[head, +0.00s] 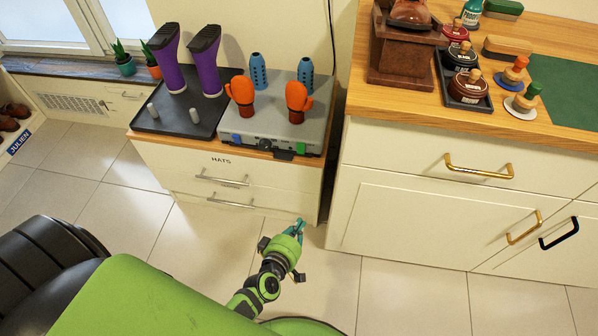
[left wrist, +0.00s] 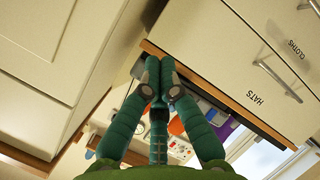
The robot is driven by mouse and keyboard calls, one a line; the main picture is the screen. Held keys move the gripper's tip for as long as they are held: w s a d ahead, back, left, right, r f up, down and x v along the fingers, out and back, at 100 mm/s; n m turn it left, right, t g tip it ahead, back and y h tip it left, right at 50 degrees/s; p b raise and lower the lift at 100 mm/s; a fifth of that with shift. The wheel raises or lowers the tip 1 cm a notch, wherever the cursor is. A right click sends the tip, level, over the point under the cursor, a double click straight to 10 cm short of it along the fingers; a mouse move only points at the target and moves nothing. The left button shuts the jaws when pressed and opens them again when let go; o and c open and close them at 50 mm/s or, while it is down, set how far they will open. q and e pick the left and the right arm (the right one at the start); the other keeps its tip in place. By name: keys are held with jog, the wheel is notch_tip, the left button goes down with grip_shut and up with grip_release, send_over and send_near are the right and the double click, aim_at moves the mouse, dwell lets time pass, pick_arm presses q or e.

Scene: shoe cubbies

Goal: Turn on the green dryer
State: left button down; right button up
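A grey dryer box (head: 262,128) stands on the white cabinet, with two orange gloves (head: 297,101) and two blue perforated posts (head: 258,72) on top. Its front has a blue switch (head: 236,138) at the left and a green switch (head: 301,149) at the right. I cannot tell the switches' on or off state. My left gripper (head: 300,226) is low in front of the cabinet's right end, below the green switch and apart from it. In the left wrist view its teal fingers (left wrist: 160,66) meet at the tips, with nothing seen between them. My right gripper is out of view.
A black tray (head: 178,125) with purple boots (head: 168,58) stands left of the dryer. The cabinet's drawers have metal handles (head: 221,180). A taller wooden-topped cabinet (head: 425,192) with gold handles stands close at right. The tiled floor in front is clear.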

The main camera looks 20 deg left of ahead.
aim_at(301, 151)
pick_arm(q)
jog(key=w+a+r+n+t+y+b, duration=0.2)
jog(key=w+a+r+n+y+b, duration=0.1)
jog(key=r+n, duration=0.4)
jog(key=shift+w+a+r+n+t+y, duration=0.35)
jog(key=shift+w+a, duration=0.2)
jog(key=shift+a, duration=0.2)
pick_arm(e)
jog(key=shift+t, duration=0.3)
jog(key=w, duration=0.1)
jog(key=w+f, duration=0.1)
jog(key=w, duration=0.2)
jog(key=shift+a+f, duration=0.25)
pick_arm(q)
jog(key=shift+f, duration=0.1)
jog(key=b+x, duration=0.2)
jog(key=x, duration=1)
jog(key=shift+w+f, duration=0.2)
jog(key=shift+w, duration=0.1)
jog(key=shift+w+a+b, duration=0.2)
jog(key=shift+w+b, duration=0.15)
jog(key=shift+w, duration=0.35)
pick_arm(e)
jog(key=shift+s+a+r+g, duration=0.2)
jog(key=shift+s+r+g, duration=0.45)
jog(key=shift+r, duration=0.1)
